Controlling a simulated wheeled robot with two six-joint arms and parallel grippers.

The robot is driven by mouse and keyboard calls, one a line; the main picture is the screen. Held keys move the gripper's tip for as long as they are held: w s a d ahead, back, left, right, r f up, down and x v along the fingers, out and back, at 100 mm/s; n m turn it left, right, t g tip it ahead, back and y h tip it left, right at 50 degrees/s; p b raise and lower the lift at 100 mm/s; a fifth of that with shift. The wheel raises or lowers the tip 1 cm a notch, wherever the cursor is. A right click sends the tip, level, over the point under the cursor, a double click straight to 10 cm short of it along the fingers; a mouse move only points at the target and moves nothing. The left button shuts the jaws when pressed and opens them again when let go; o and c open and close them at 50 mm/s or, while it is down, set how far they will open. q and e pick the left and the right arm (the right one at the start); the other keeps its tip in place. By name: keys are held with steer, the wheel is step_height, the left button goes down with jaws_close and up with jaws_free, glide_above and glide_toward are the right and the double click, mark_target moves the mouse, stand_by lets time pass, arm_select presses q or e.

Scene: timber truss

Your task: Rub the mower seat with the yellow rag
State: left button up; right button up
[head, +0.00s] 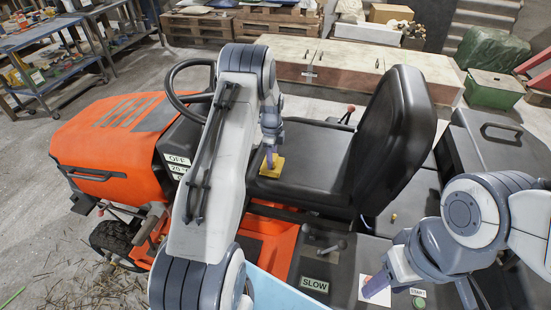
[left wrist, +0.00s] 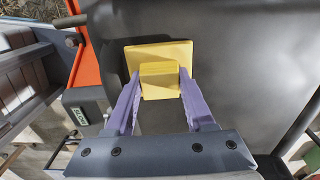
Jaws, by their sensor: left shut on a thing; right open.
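The mower seat (head: 310,160) is black, with a flat cushion and a tall backrest (head: 393,135). The yellow rag (head: 277,168) lies at the cushion's front left part. In the left wrist view the yellow rag (left wrist: 158,54) appears as a flat square with a raised block, over the dark seat (left wrist: 230,60). My left gripper (head: 269,158) points down at the rag, and its purple fingers (left wrist: 160,95) are shut on the raised block. The rag appears to touch the seat. My right gripper (head: 375,287) is open and empty over the panel right of the SLOW label.
The steering wheel (head: 172,85) stands left of my left arm, behind the orange hood (head: 115,135). Levers (head: 330,245) rise from the panel in front of the seat. A long wooden crate (head: 345,65) stands behind the mower. The cushion right of the rag is clear.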

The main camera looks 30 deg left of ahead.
arm_select(q)
steer(key=shift+s+f, duration=0.15)
steer(key=shift+r+p, duration=2)
steer(key=shift+r, duration=1.05)
steer(key=shift+r+p, duration=1)
steer(key=shift+r, duration=0.5)
